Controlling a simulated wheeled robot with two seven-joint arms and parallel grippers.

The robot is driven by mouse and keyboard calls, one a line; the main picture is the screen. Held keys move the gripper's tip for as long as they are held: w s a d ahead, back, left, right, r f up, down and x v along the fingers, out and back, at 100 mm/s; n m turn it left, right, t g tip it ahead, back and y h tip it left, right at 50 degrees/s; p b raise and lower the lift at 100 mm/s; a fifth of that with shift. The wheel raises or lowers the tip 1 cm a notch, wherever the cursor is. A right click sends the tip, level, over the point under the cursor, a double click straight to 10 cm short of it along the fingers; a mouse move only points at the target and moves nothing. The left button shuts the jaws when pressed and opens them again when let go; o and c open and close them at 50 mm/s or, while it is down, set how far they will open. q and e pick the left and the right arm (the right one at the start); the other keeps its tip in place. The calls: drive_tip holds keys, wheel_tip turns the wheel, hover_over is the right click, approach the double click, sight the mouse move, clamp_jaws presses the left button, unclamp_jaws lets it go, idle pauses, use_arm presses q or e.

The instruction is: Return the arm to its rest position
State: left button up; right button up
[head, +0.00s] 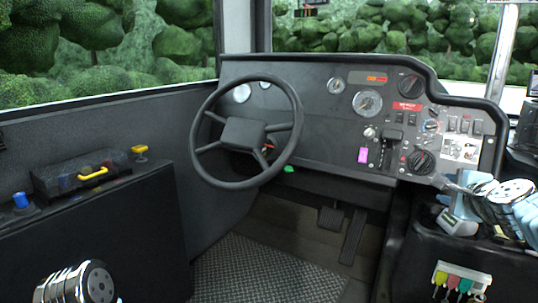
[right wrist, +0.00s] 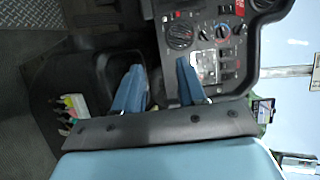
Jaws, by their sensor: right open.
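My right arm (head: 505,208) comes in at the right edge of the head view, over the dark console beside the dashboard. In the right wrist view my right gripper (right wrist: 160,82) has its two blue fingers apart, with nothing between them. The fingers point toward the side console and the dashboard's switch panel; I cannot tell whether they touch anything. Part of my left arm (head: 76,285) shows at the bottom left of the head view. My left gripper is out of view.
The dashboard (head: 320,110) with dials and switches spans the middle and right. The steering wheel (head: 247,132) stands in front of it. The floor (head: 265,268) between is clear.

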drive_tip(key=s+a+f+n+g+y+p, duration=0.15)
drive_tip(key=a+f+n+g+p, duration=0.35)
drive_tip(key=f, duration=1)
drive_tip(key=a+f+n+g+y, duration=0.1)
drive_tip(key=a+f+n+y, duration=0.2)
drive_tip(key=a+f, duration=0.8)
drive_tip(key=s+a+f+n+g+p, duration=0.2)
drive_tip(key=s+a+f+n, duration=0.3)
drive_tip(key=s+f, duration=0.6)
drive_tip(key=s+a+f+n+g+y+p, duration=0.1)
drive_tip(key=s+a+f+n+g+p, duration=0.1)
drive_tip(key=s+a+f+n+g, duration=0.3)
drive_tip(key=s+a+f+n, duration=0.1)
drive_tip(key=s+a+f, duration=0.2)
drive_tip(key=s+f, duration=0.3)
drive_tip(key=shift+s+a, duration=0.15)
drive_tip(key=shift+s, duration=0.95)
drive_tip(key=shift+r+y, duration=0.1)
drive_tip(key=shift+y, duration=0.25)
